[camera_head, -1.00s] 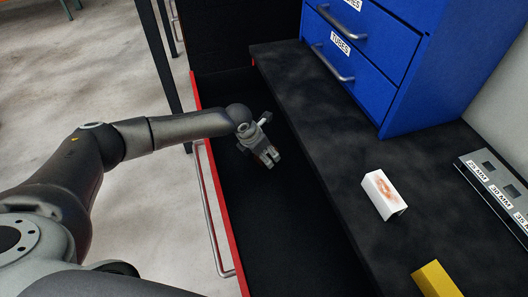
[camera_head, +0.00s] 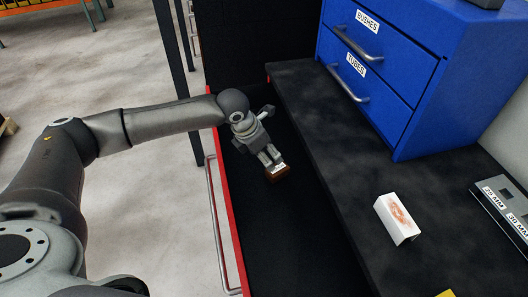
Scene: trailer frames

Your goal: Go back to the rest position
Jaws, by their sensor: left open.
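My left gripper (camera_head: 272,158) is over the open red-fronted drawer (camera_head: 290,235), pointing down into its dark inside. Its fingers are open. A small brown block with a pale top (camera_head: 278,174) lies in the drawer right at the fingertips; I cannot tell whether the fingers touch it. My left arm reaches in from the left across the drawer's red front edge. My right gripper is not in view.
A dark worktop (camera_head: 345,165) runs right of the drawer. On it stand a blue cabinet (camera_head: 425,75) with drawers labelled BUSHES and TUBES, a white block with an orange mark (camera_head: 398,222), a grey labelled holder (camera_head: 500,205) and a yellow piece (camera_head: 446,294).

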